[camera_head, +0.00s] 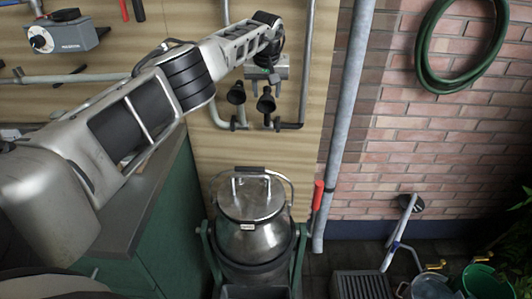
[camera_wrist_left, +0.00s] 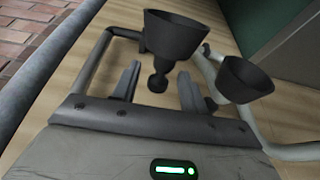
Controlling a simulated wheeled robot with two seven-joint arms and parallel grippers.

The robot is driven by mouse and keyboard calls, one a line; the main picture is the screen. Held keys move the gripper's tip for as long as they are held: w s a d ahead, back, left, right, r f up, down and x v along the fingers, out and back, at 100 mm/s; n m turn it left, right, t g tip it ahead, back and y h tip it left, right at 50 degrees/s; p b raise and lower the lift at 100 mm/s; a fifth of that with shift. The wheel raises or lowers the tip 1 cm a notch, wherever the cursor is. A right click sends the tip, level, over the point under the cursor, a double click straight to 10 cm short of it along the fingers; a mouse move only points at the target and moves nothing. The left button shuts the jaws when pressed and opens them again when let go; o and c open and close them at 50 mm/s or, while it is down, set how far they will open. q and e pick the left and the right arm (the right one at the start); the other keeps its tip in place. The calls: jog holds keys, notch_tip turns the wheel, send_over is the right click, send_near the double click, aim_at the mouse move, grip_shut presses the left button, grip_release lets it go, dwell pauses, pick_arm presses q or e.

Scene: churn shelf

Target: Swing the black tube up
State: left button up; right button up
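Two black tubes with flared, funnel-like ends sit side by side at the wall panel, the left one (camera_head: 237,94) and the right one (camera_head: 266,103) in the head view. In the left wrist view one black tube (camera_wrist_left: 174,38) has its narrow knobbed stem between my fingers, with gaps on both sides. The other black tube (camera_wrist_left: 246,80) is outside the fingers, to the right. My left gripper (camera_wrist_left: 160,88) is open just at the tubes; in the head view (camera_head: 264,82) its fingers are small and partly hidden. My right gripper is in neither view.
Bent metal pipes (camera_head: 309,60) run down the wooden panel close around the tubes. A lidded metal churn (camera_head: 252,240) stands below. A thick grey downpipe (camera_head: 346,110) runs to the right, before a brick wall with a green hose (camera_head: 424,55). A green cabinet (camera_head: 165,235) is at left.

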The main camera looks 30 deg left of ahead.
pick_arm(q)
jog(key=shift+p+v, duration=0.35)
jog(key=shift+v, duration=3.2)
jog(key=shift+f, duration=0.1)
